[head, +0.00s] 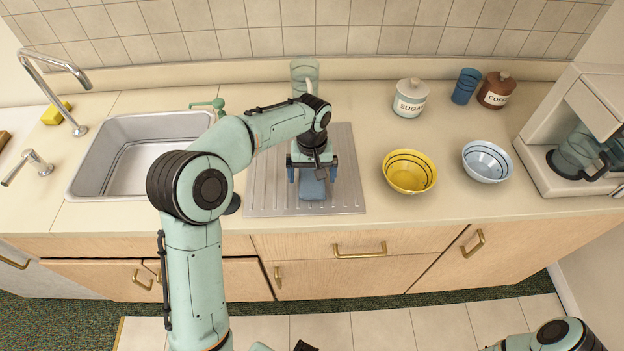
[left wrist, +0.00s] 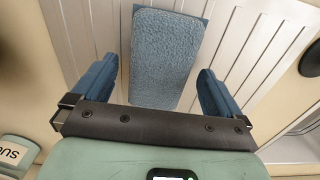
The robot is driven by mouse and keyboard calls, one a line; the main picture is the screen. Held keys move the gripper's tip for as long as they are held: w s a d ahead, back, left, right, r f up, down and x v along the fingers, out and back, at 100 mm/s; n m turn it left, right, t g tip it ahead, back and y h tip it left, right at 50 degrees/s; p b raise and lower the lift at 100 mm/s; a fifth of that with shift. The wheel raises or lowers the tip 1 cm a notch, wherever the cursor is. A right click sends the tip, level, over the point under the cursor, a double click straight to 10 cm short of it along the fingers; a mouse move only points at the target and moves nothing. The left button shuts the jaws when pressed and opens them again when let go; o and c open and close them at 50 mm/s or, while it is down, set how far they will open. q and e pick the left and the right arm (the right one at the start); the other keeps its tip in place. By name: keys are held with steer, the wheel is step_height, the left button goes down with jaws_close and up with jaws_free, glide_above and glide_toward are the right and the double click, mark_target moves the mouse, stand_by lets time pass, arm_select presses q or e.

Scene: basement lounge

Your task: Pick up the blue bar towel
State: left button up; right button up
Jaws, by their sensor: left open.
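The blue bar towel (head: 312,187) lies folded on the ribbed metal drainboard (head: 268,190), to the right of the sink. In the left wrist view the towel (left wrist: 164,55) is a long blue rectangle on the ribs. My left gripper (head: 312,173) is over the towel, and its body hides the towel's far part in the head view. Its two blue fingers are apart, one on each side of the towel in the left wrist view (left wrist: 158,88), with gaps between. My right gripper does not clearly show; only part of my right arm is at the bottom right.
A yellow bowl (head: 410,172) and a light blue bowl (head: 487,161) stand right of the drainboard. A sugar jar (head: 410,98), blue cup (head: 466,86), coffee jar (head: 497,91) and coffee maker (head: 575,130) stand farther right. A clear glass (head: 304,72) is behind my arm. The sink (head: 135,152) is left.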

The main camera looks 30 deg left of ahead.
mark_target(312, 176)
arm_select(q)
steer(key=c, duration=1.1)
steer(key=shift+r, duration=0.2)
step_height(312, 176, up, 20)
steer(key=p, duration=0.4)
arm_select(e)
steer(key=w+r, duration=0.4)
steer(key=r, duration=0.1)
steer(key=shift+w+t, duration=0.15)
steer(key=shift+t, duration=0.15)
arm_select(q)
steer(key=shift+f, duration=0.15)
arm_select(e)
steer(key=shift+r, duration=0.1)
